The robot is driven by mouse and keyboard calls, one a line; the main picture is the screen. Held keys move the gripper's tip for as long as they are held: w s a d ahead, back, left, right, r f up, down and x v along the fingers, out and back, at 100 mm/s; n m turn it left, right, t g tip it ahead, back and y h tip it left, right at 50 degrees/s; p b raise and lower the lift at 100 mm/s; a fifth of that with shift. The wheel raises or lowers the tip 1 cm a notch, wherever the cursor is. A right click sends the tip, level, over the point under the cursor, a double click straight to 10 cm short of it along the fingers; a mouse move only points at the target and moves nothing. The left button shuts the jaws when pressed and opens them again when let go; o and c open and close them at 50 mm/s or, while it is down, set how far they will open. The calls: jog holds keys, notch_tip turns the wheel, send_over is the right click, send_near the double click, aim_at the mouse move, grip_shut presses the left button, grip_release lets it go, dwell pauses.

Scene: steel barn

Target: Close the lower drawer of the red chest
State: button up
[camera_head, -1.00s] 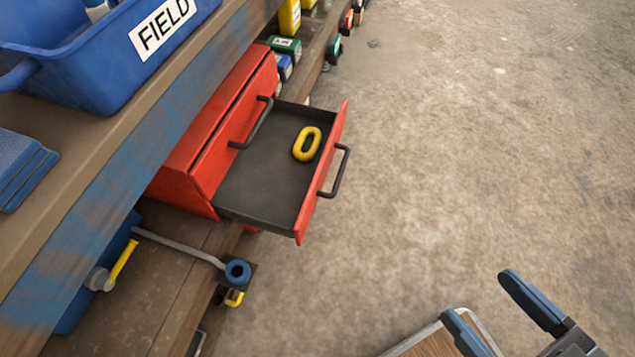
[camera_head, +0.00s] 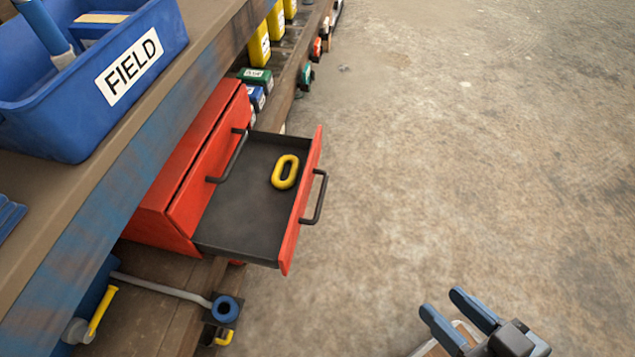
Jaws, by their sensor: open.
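The red chest (camera_head: 168,207) sits on a shelf below the bench top. Its lower drawer (camera_head: 240,225) is pulled well out, with a dark inside, a red front and a dark bar handle (camera_head: 315,197). A yellow oval ring (camera_head: 285,172) lies in the drawer. The upper drawer's handle (camera_head: 228,157) shows on the chest face, and that drawer looks shut. My gripper (camera_head: 447,308) is at the bottom right, open and empty, with blue fingers. It is apart from the drawer, to the right of and nearer than its front.
A blue tub marked FIELD (camera_head: 70,90) stands on the bench top (camera_head: 120,150) above. A tool with a blue ring end (camera_head: 225,309) juts from the shelf below the drawer. Small boxes (camera_head: 257,75) line the shelf beyond the chest. The concrete floor (camera_head: 450,170) right of the drawer is clear.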

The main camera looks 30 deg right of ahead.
jog(key=w+f+m+g, duration=0.1)
jog(key=w+f, duration=0.1)
jog(key=f, duration=0.1)
jog(key=w+d+f+m, duration=0.1)
jog(key=f, duration=0.3)
jog(key=w+f+m+g, duration=0.1)
jog(key=w+f, duration=0.1)
jog(key=f, duration=0.2)
jog(key=shift+w+d+m+g+y, duration=0.3)
jog(key=shift+d+m, duration=0.05)
jog(key=shift+m, duration=0.05)
jog(key=c, duration=0.4)
jog(key=w+f+y, duration=0.1)
jog(key=w, duration=0.1)
jog(key=w+f+m, duration=0.1)
jog(key=w+f, duration=0.1)
jog(key=w+d+f+m+g+y, duration=0.1)
jog(key=w+f, duration=0.1)
jog(key=shift+w+y, duration=0.3)
grip_shut()
jog(key=t+y+b, duration=0.1)
jog(key=y, duration=0.7)
send_near(307, 180)
jog(key=b+x, duration=0.2)
jog(key=x, duration=0.3)
jog(key=shift+w+a+f, duration=0.1)
jog(key=shift+a+f, duration=0.05)
jog(key=shift+w+a, duration=0.35)
jog(key=shift+a, duration=0.05)
